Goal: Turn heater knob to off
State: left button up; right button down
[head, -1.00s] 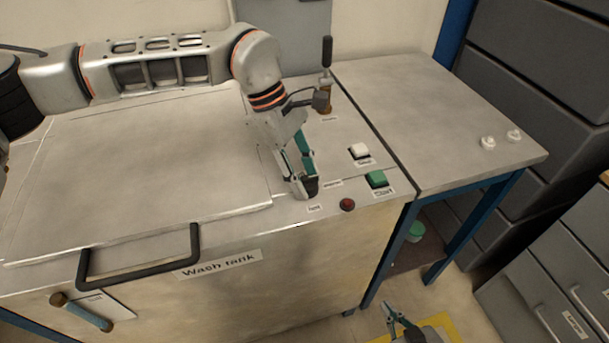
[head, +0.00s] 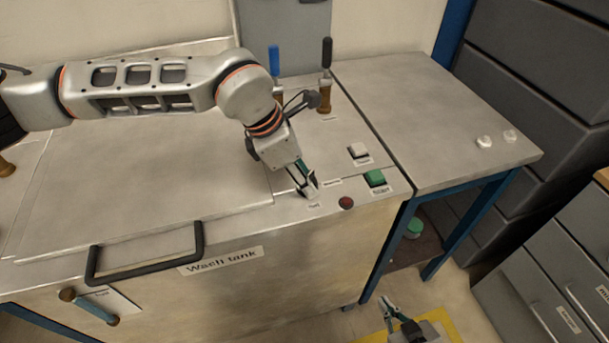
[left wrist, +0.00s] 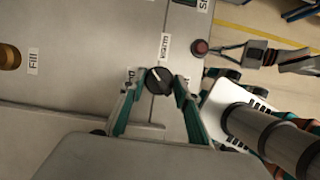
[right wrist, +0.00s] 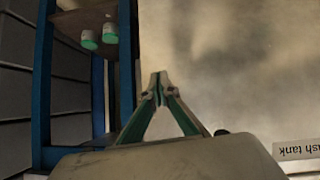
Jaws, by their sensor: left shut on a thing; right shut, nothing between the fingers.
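The heater knob (left wrist: 158,80) is a round black dial with a pale pointer mark, seen in the left wrist view. The mark points toward the upper left there. My left gripper (left wrist: 155,84) is shut on the knob, one finger on each side. In the head view my left gripper (head: 308,190) reaches down to the front of the wash tank's top (head: 270,207) and mostly hides the knob.
A red button or lamp (head: 346,203), a green button (head: 374,178) and a white button (head: 358,151) lie right of the knob. Blue (head: 274,60) and black (head: 326,52) lever handles stand behind. A black lid handle (head: 145,265) is at front left. The side table is mostly clear.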

pick_arm(q)
jog(key=n, duration=0.2)
jog(key=n+t+b, duration=0.1)
jog(key=n, duration=0.1)
jog(key=shift+s+d+f+n+t+y, duration=0.1)
jog(key=shift+s+n+t+y, duration=0.05)
jog(key=shift+n+t+y, duration=0.15)
jog(key=n, duration=0.2)
jog(key=n+t+y+b, duration=0.1)
jog(key=n, duration=0.1)
jog(key=shift+n+y, duration=0.3)
jog(key=shift+s, duration=0.1)
jog(key=o, duration=1.1)
jog(key=v, duration=1.2)
jog(key=shift+s, duration=0.1)
